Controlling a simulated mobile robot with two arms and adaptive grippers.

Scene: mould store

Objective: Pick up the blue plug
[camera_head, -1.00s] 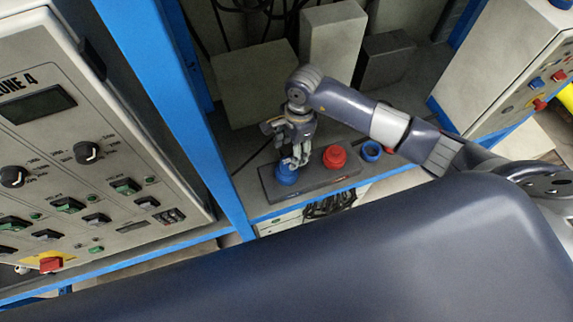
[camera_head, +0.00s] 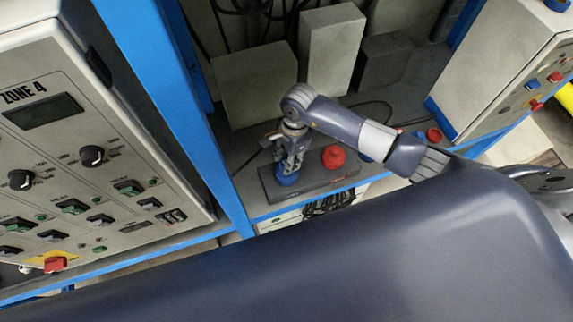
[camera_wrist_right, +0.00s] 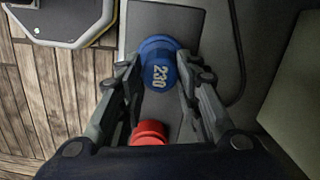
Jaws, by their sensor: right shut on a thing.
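The blue plug (camera_head: 287,177) sits at the left end of a dark base plate (camera_head: 318,184) on the shelf. In the right wrist view the blue plug (camera_wrist_right: 158,66) shows the number 230. My right gripper (camera_head: 289,168) points down over the plug. In the right wrist view its fingers (camera_wrist_right: 159,72) are closed on both sides of the blue plug. I cannot tell whether the plug has left the plate. My left gripper is not in view.
A red plug (camera_head: 333,157) stands on the plate just right of the blue one. Grey blocks (camera_head: 331,45) stand behind. A blue post (camera_head: 190,110) and control panel (camera_head: 70,140) are at left.

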